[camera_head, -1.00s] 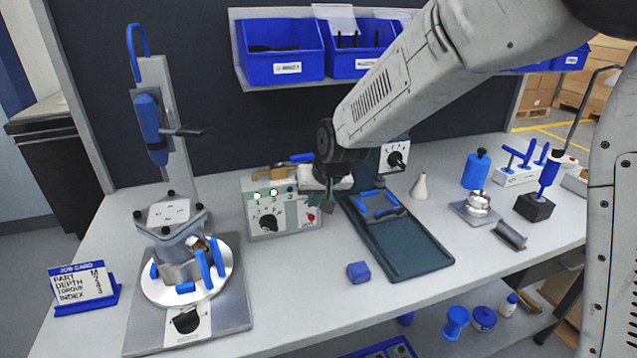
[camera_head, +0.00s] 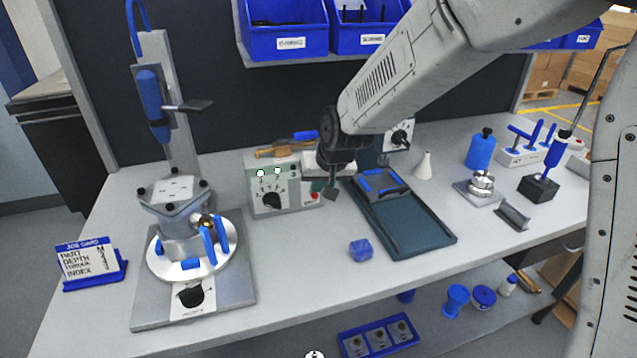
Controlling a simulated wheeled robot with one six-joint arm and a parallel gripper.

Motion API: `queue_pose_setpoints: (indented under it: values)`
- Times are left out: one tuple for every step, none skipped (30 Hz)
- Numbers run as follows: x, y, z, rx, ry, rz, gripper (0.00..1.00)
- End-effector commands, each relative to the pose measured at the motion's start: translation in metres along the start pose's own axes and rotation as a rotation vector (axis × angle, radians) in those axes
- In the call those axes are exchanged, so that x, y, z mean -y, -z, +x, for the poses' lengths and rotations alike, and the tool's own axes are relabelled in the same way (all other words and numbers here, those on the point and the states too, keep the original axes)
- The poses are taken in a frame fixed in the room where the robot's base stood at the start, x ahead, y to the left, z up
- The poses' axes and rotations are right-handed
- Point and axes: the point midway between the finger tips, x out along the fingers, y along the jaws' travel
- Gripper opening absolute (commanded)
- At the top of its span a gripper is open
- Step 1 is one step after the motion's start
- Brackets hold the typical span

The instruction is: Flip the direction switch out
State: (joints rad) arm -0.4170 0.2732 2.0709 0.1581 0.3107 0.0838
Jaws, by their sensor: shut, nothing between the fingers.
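A light grey-green control box (camera_head: 284,196) stands on the bench at the back centre. Its front has two small round white-tipped parts near the top, a black knob (camera_head: 271,200) at the lower left and a red button (camera_head: 315,196) at the lower right. Which part is the direction switch is too small to tell. My gripper (camera_head: 331,193) is shut and empty, pointing down at the right end of the box. It covers part of the box's right side. I cannot tell whether it touches the box.
A drill stand with a round fixture (camera_head: 192,258) stands at the left. Blue bins (camera_head: 288,28) hang above. The bench front is mostly clear.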

Motion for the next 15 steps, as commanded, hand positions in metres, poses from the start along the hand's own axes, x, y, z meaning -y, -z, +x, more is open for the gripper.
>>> queue_pose_setpoints:
  values:
    - [0.0, -0.0006, 0.0001, 0.0, 0.0, 0.0, 0.0]
    - [0.0, -0.0009, 0.0002, 0.0, 0.0, 0.0, 0.0]
    - [0.0, -0.0014, 0.0003, 0.0, 0.0, 0.0, 0.0]
    - [-0.0001, -0.0017, 0.0004, 0.0, 0.0, 0.0, 0.0]
    - [-0.0001, -0.0021, 0.0005, 0.0, 0.0, 0.0, 0.0]
    - [-0.0002, -0.0026, 0.0006, 0.0, 0.0, 0.0, 0.0]
    - [-0.0003, -0.003, 0.0007, 0.0, 0.0, 0.0, 0.0]
    - [-0.0003, -0.0034, 0.0008, 0.0, 0.0, 0.0, 0.0]
    - [-0.0004, -0.004, 0.001, 0.001, 0.0, 0.0, 0.0]
    - [-0.0005, -0.0045, 0.0011, 0.001, 0.0, 0.0, 0.0]
    - [-0.0005, -0.0051, 0.0013, 0.001, 0.0, 0.0, 0.0]
    - [-0.0007, -0.0061, 0.0016, 0.001, 0.0, 0.0, 0.0]
    - [-0.0008, -0.0069, 0.0019, 0.002, 0.0, 0.0, 0.0]
    - [-0.001, -0.0078, 0.0022, 0.002, 0.0, 0.0, 0.0]
    - [-0.0012, -0.0092, 0.0027, 0.002, 0.0, 0.0, 0.0]
